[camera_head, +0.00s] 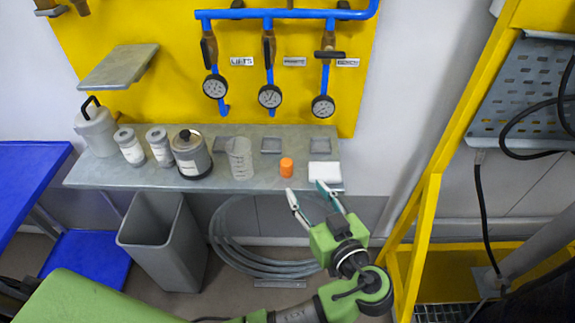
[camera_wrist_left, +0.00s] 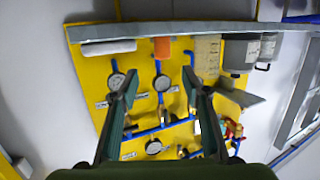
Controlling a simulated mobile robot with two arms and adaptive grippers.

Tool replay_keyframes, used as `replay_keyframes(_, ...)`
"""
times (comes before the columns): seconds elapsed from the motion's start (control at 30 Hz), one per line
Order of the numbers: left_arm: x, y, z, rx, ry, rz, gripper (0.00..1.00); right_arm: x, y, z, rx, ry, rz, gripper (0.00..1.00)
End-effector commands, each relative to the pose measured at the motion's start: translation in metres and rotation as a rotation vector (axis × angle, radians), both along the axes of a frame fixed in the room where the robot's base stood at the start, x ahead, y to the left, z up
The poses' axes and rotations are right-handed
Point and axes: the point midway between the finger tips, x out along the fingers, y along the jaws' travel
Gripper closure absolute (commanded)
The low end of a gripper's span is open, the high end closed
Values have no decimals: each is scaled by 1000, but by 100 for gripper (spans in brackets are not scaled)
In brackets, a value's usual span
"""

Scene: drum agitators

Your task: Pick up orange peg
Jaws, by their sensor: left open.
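The orange peg (camera_head: 286,167) stands upright on the grey shelf (camera_head: 215,182), near its front edge and right of the middle. It also shows at the top of the left wrist view (camera_wrist_left: 162,47), where the picture is upside down. My left gripper (camera_head: 306,188) is open and empty, in front of the shelf and a little right of the peg in the head view. In the left wrist view its fingers (camera_wrist_left: 160,76) are spread apart, with nothing between them. It does not touch the peg. My right gripper is not in view.
A clear beaker (camera_head: 240,158) stands left of the peg, and a white block (camera_head: 325,173) lies to its right. Several grey containers (camera_head: 190,155) stand further left. Gauges (camera_head: 270,96) hang on blue pipes above. A grey bin (camera_head: 163,240) and coiled hose (camera_head: 255,262) are below.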

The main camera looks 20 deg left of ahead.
Motion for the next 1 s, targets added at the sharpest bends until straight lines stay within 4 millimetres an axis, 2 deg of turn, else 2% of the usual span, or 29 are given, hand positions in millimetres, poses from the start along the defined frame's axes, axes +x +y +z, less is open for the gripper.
replay_keyframes(0.13, 24, 21, -3, 8, 2, 2, 57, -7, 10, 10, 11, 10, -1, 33)
replay_keyframes(0.3, 47, 38, -9, 6, 2, 1, 57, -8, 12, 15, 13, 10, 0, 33)
replay_keyframes(0.5, 57, 47, -13, 3, 4, 0, 57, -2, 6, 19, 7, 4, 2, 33)
replay_keyframes(0.73, 80, 71, -14, 9, 6, 1, 57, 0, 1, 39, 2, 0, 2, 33)
replay_keyframes(0.87, 91, 78, -20, 5, 7, -1, 57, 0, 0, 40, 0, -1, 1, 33)
replay_keyframes(1.0, 94, 81, -24, 3, 7, -1, 57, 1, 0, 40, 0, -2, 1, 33)
